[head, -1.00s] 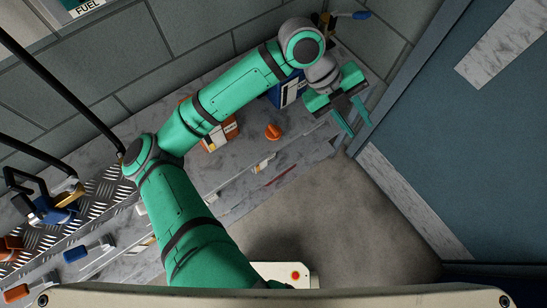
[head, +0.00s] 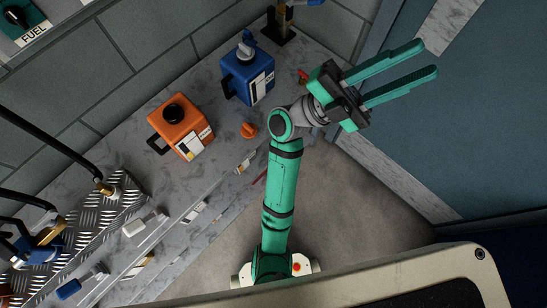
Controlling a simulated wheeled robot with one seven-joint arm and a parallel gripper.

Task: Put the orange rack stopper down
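A small orange stopper-like piece (head: 249,130) lies on the grey marbled counter (head: 212,98), in front of the blue tank. I take it to be the orange rack stopper. My gripper (head: 426,60) is at the upper right, well to the right of the stopper and beyond the counter's right end. Its two long green fingers are parallel and apart, with nothing between them. It points right, toward the blue-grey door.
An orange tank (head: 196,127) with a black cap and a blue tank (head: 238,85) with a grey cap stand on the counter. A small red piece (head: 303,76) is near my wrist. Black hoses and a chequered metal plate (head: 118,198) are at the left. The floor is clear.

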